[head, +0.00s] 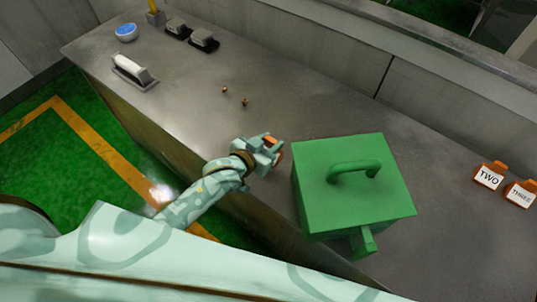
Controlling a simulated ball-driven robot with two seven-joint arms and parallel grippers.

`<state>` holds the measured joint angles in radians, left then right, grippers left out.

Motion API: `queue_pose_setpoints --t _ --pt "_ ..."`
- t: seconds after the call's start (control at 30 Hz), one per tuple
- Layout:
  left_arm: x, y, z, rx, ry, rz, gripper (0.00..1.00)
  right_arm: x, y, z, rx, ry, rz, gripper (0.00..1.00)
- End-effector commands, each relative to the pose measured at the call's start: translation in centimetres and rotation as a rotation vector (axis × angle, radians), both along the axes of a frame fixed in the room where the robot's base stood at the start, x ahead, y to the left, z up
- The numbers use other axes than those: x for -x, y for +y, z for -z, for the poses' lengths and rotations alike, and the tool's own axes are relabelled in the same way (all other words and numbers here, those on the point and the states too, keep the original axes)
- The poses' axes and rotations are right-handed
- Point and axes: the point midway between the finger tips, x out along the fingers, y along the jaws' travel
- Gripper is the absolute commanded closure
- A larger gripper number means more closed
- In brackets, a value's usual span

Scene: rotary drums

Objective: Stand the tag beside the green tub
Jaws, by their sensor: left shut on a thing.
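The green tub (318,212) is a square green box with a looped handle on its lid, standing on the grey counter right of centre. A green piece sticks out from its near side. My left gripper (271,150) is shut on an orange tag (272,141) just left of the tub. The tag is mostly hidden by the fingers, so its lettering cannot be read. I cannot tell whether it touches the counter. Two more orange tags with white faces stand at the right, reading TWO (488,176) and THREE (520,194). My right gripper is not in view.
Two small brass-coloured pieces (245,102) lie mid-counter. At the far left are a white-topped tool (132,71), a bowl with blue inside (126,32) and two dark blocks with light tops (203,40). The counter (430,170) is clear between the tub and the standing tags.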

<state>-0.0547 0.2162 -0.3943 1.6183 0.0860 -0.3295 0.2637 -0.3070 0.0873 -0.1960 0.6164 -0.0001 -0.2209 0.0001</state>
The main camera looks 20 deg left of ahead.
Motion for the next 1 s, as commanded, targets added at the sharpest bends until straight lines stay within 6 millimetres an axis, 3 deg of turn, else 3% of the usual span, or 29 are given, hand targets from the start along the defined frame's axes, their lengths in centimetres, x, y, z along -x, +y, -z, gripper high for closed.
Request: queue_pose_setpoints --t 0.3,0.73,0.77,0.83,1.0 --pt "0.0 0.0 4.6 -0.001 0.001 -0.001 0.86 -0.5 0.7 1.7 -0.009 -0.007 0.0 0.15" --pt "0.0 0.0 5.1 0.001 -0.001 -0.001 0.86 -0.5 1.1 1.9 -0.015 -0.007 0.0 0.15" --pt "0.0 0.0 5.2 0.001 -0.001 -0.001 0.62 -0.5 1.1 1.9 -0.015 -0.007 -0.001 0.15" --pt "0.0 0.0 5.1 0.001 -0.001 -0.001 0.43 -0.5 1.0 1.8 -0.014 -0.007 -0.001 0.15" --pt "0.0 0.0 5.1 0.001 -0.002 -0.001 0.43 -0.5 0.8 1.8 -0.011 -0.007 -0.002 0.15"
